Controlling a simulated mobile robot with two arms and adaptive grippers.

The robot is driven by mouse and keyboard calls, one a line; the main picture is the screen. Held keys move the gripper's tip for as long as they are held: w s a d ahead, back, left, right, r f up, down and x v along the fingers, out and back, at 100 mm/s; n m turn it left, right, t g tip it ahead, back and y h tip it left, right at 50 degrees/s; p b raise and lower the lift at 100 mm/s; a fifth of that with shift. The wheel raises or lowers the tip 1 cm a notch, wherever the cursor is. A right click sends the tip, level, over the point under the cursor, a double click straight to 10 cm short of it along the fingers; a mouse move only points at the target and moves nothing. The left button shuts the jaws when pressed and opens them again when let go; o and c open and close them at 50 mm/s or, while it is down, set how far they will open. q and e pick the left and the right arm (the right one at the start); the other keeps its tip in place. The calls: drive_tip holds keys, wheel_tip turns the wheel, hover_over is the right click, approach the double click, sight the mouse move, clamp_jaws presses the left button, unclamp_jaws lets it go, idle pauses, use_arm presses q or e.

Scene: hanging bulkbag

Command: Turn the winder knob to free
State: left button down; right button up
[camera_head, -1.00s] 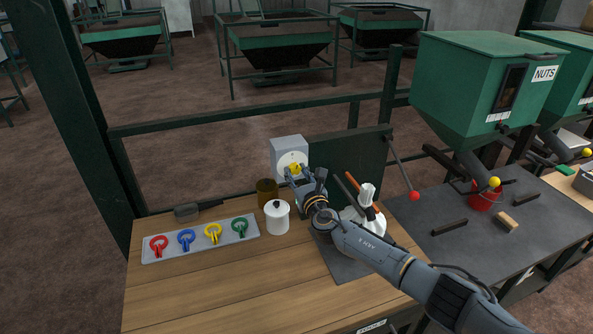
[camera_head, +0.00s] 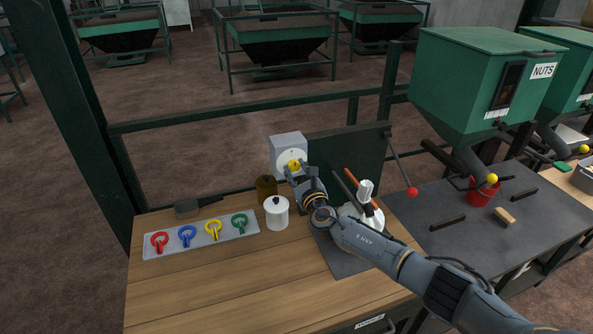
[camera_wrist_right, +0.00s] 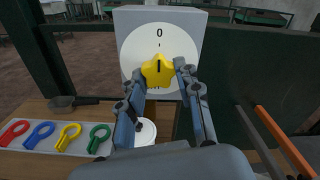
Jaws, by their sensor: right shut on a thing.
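The winder is a grey box (camera_head: 287,145) with a white round dial at the back of the wooden bench. Its yellow knob (camera_head: 294,166) sits at the dial's middle. In the right wrist view the yellow knob (camera_wrist_right: 158,70) has a dark mark pointing up, below a "0" on the dial (camera_wrist_right: 140,45). My right gripper (camera_head: 295,170) is shut on the knob, with one finger at each side; it also shows in the right wrist view (camera_wrist_right: 160,75). The lower dial is partly hidden by the fingers. My left gripper is not in view.
A white lidded pot (camera_head: 277,213) and a brown jar (camera_head: 266,188) stand left of my right arm. A tray (camera_head: 200,236) holds red, blue, yellow and green rings. A white container (camera_head: 366,213) with tools stands right of the gripper. A dark pan (camera_head: 187,209) lies behind the tray.

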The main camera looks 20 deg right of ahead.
drive_tip(key=o, duration=1.2)
drive_tip(key=shift+f, duration=0.1)
drive_tip(key=shift+c, duration=0.2)
drive_tip(key=shift+s, duration=0.15)
drive_tip(key=s, duration=1.1)
drive_tip(key=shift+s+d, duration=0.2)
drive_tip(key=shift+s, duration=0.2)
